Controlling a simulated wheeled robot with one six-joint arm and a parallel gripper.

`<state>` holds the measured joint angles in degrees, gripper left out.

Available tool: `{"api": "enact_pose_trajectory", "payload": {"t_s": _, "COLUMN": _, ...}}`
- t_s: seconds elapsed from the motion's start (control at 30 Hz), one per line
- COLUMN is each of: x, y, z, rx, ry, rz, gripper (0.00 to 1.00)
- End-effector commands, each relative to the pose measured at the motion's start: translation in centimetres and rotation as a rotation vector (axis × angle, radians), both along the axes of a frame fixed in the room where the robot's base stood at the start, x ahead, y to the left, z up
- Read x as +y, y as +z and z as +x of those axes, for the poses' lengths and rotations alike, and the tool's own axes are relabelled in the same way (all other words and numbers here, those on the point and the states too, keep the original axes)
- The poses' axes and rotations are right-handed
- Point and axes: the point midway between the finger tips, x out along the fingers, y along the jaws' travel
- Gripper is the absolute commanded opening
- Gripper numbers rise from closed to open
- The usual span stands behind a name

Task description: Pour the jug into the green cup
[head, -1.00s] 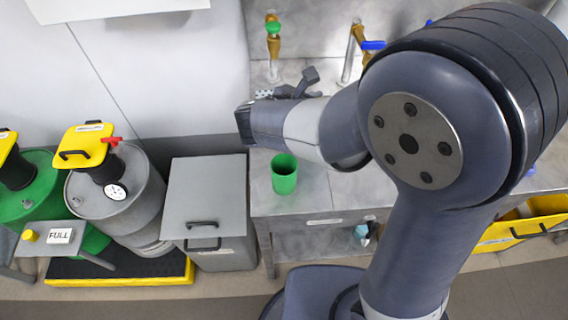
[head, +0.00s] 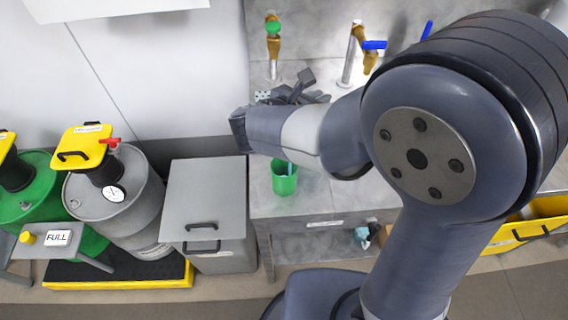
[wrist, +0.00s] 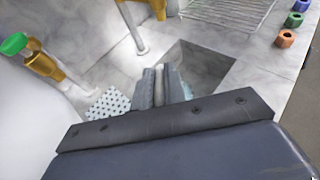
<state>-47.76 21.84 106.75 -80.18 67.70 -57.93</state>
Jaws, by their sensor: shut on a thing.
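The green cup (head: 284,184) stands upright on the grey steel bench in the head view, just below my wrist link, which covers part of its rim. A thin light-blue streak (head: 290,169) shows at the cup's mouth; I cannot tell whether it is poured liquid or part of the jug. My gripper (wrist: 162,78) is shut on a pale thing between its fingers in the wrist view, most likely the jug's handle. Small pale-blue bits (wrist: 187,91) show beside the fingers. The jug's body is hidden behind my wrist.
A sink (wrist: 212,68) lies beyond the gripper. A green-handled tap (head: 273,40) and a blue-handled tap (head: 368,47) stand at the back. A grey lidded bin (head: 205,200) and drums (head: 118,195) are left of the bench. Small coloured pieces (wrist: 285,39) lie at right.

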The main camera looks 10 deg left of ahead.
Motion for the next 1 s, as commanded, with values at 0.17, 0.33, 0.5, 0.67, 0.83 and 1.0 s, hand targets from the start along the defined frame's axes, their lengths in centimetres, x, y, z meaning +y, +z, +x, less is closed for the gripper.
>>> {"api": "enact_pose_trajectory", "payload": {"t_s": 0.17, "x": 0.04, "y": 0.07, "z": -0.05, "rx": -0.006, "ry": 0.0, "rz": -0.003, "gripper": 0.0}}
{"api": "enact_pose_trajectory", "payload": {"t_s": 0.33, "x": 0.07, "y": 0.13, "z": -0.1, "rx": -0.011, "ry": 0.0, "rz": -0.006, "gripper": 0.0}}
{"api": "enact_pose_trajectory", "payload": {"t_s": 0.5, "x": 0.09, "y": 0.19, "z": -0.15, "rx": -0.016, "ry": 0.0, "rz": -0.01, "gripper": 0.0}}
{"api": "enact_pose_trajectory", "payload": {"t_s": 0.67, "x": 0.13, "y": 0.23, "z": -0.21, "rx": -0.022, "ry": 0.0, "rz": -0.013, "gripper": 0.0}}
{"api": "enact_pose_trajectory", "payload": {"t_s": 0.83, "x": 0.17, "y": 0.28, "z": -0.26, "rx": -0.027, "ry": 0.0, "rz": -0.015, "gripper": 0.0}}
{"api": "enact_pose_trajectory", "payload": {"t_s": 1.0, "x": 0.21, "y": 0.34, "z": -0.32, "rx": -0.033, "ry": 0.0, "rz": -0.018, "gripper": 0.0}}
